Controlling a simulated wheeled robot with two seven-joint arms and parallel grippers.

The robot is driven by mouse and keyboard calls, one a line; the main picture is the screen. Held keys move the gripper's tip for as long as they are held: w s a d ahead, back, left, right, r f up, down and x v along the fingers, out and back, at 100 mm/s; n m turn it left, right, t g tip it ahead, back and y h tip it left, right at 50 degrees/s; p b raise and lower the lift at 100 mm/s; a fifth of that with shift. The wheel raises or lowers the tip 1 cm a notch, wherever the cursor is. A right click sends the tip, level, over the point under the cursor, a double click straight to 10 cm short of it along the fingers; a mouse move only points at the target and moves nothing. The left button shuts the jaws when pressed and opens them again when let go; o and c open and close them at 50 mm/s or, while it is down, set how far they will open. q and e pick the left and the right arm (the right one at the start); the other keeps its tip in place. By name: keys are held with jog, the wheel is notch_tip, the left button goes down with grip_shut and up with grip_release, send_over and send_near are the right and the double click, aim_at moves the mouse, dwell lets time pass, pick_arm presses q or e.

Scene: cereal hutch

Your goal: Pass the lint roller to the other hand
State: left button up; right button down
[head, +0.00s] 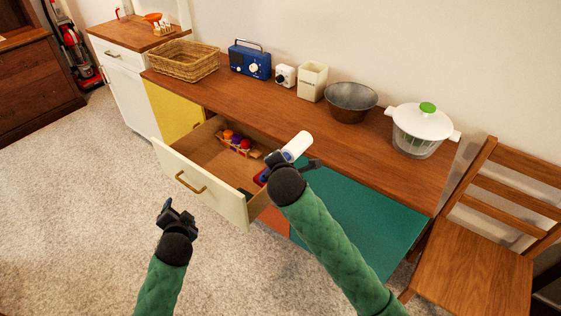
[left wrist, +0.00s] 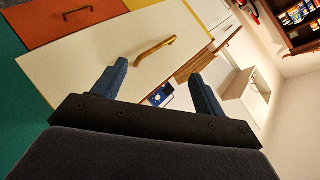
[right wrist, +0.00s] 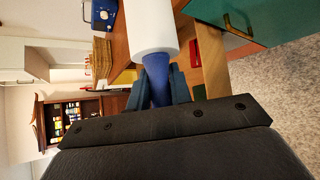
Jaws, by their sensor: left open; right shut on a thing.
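The lint roller has a white roll (head: 297,146) and a blue handle, and it also shows in the right wrist view (right wrist: 151,30). My right gripper (head: 283,160) is shut on the blue handle (right wrist: 159,84), holding the roller above the right side of the open drawer. The roll points up and to the right in the head view. My left gripper (head: 176,212) is open and empty, in front of and below the drawer front. In the left wrist view its two fingers (left wrist: 158,88) are wide apart with nothing between them. The two grippers are well apart.
The open drawer (head: 186,161) holds a small rack of coloured items (head: 236,143) and juts out between my arms. The wooden top carries a basket (head: 184,60), blue radio (head: 249,60), metal bowl (head: 351,102) and salad spinner (head: 421,130). A chair (head: 473,258) stands at right.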

pick_arm(q)
jog(key=s+d+f+n+g+h, duration=0.1)
jog(key=s+f+n+g, duration=0.1)
jog(key=s+f+g, duration=0.3)
jog(key=s+d+f+n, duration=0.1)
jog(key=s+f+n, duration=0.15)
jog(key=s, duration=0.55)
jog(key=s+d+g+h, duration=0.2)
jog(key=s+d, duration=0.4)
jog(key=s, duration=0.2)
jog(key=s+d+f+n+g+h, duration=0.1)
jog(key=s+d+g+h, duration=0.1)
jog(key=s+d, duration=0.5)
jog(key=s+g, duration=0.1)
jog(key=s, duration=0.1)
jog(key=shift+s+f, duration=0.3)
jog(key=shift+n, duration=0.25)
